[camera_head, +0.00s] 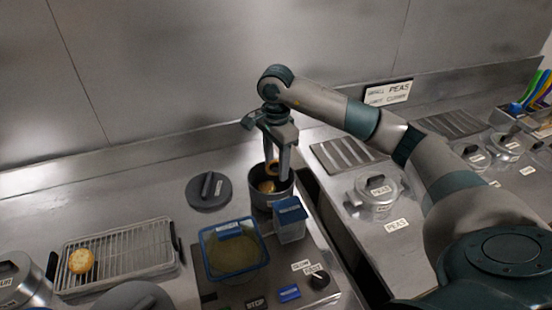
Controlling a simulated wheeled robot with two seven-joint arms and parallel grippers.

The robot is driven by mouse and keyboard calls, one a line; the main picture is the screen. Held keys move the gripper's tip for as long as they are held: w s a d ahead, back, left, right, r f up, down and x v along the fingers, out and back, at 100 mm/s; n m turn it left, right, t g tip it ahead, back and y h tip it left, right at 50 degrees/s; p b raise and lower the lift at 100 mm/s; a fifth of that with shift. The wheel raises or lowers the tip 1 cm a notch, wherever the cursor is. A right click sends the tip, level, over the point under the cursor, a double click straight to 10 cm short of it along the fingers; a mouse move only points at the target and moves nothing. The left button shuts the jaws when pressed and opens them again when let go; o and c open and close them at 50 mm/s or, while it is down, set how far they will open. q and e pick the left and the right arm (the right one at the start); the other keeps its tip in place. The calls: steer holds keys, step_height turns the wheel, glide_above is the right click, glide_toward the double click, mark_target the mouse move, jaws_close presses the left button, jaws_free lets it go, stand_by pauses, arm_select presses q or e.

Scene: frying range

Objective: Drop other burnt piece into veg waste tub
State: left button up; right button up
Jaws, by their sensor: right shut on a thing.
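My right gripper (277,166) hangs pointing down and is shut on a small orange-brown piece (271,168). It holds the piece just above the mouth of a dark round pot (271,202). Another golden-brown piece (266,186) shows inside that pot. A blue-rimmed square tub (233,276) with yellow-green contents stands in front of the pot. I cannot read which container is labelled as the veg waste tub. My left gripper is not in view.
A wire rack (135,247) holds one golden round piece (81,261). Lidded pots (376,196) stand at the right. Bare counter lies at the back left.

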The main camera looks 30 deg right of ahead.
steer(key=shift+f, duration=0.45)
steer(key=o, duration=0.9)
steer(key=shift+r, duration=0.15)
steer(key=shift+w+r+b, duration=0.1)
steer(key=shift+r+b, duration=0.3)
steer(key=shift+r, duration=0.2)
steer(key=shift+r+b, duration=1.2)
steer(key=shift+r, duration=6.75)
